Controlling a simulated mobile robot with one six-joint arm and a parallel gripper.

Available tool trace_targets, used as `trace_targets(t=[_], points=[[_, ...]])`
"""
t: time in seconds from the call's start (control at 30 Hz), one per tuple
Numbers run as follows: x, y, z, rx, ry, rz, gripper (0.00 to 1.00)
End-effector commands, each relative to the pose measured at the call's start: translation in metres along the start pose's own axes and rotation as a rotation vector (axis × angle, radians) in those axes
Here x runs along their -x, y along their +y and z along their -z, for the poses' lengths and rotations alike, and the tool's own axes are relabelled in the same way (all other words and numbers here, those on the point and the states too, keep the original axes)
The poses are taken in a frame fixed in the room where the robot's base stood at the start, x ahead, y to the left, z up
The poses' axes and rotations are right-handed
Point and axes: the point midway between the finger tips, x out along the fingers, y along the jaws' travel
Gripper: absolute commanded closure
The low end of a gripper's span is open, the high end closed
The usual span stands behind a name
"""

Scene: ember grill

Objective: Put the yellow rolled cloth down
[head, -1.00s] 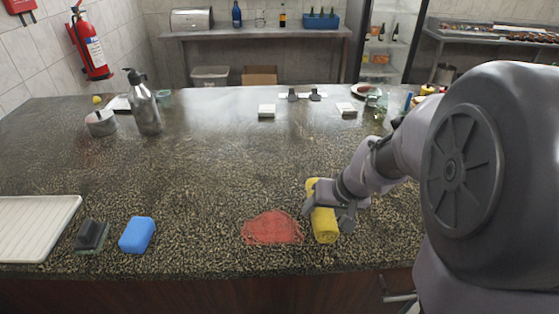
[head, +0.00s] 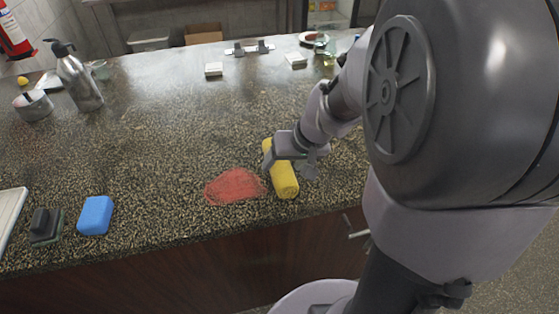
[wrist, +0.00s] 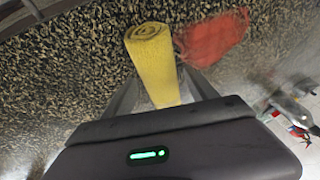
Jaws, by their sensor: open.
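The yellow rolled cloth (head: 284,181) lies on the speckled stone counter, close to its front edge and just right of a red patch (head: 236,186). My gripper (head: 291,164) is low at the counter, with its fingers around the far part of the roll. In the wrist view the roll (wrist: 152,62) runs between the two fingers (wrist: 160,98), its coiled end pointing away from my gripper. The jaws are open, one finger on each side of the roll. Whether a finger touches the cloth is hidden.
A blue sponge (head: 96,215) and a dark-handled scrubber (head: 46,227) lie at the front left beside a white tray (head: 10,212). A metal bottle (head: 80,80) and a round tin (head: 33,105) stand at the back left. The middle of the counter (head: 160,130) is clear.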

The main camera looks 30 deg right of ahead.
Motion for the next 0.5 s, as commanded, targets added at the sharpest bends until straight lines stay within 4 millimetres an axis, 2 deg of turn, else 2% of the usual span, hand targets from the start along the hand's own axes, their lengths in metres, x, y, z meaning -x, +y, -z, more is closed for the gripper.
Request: trace_targets(t=[0.03, 0.1, 0.23, 0.37, 0.43, 0.47, 0.5], points=[[0.022, -0.001, 0.004, -0.001, 0.006, -0.001, 0.33], [0.043, -0.001, 0.004, -0.002, 0.006, -0.002, 0.33], [0.074, -0.001, 0.003, -0.002, 0.005, -0.001, 0.33], [0.091, -0.001, 0.002, 0.0, 0.003, -0.001, 0.33], [0.1, -0.015, -0.003, 0.007, 0.005, 0.004, 0.33], [0.106, -0.031, -0.008, 0.011, 0.008, 0.01, 0.33], [0.118, -0.057, -0.021, 0.015, 0.012, 0.02, 0.33]])
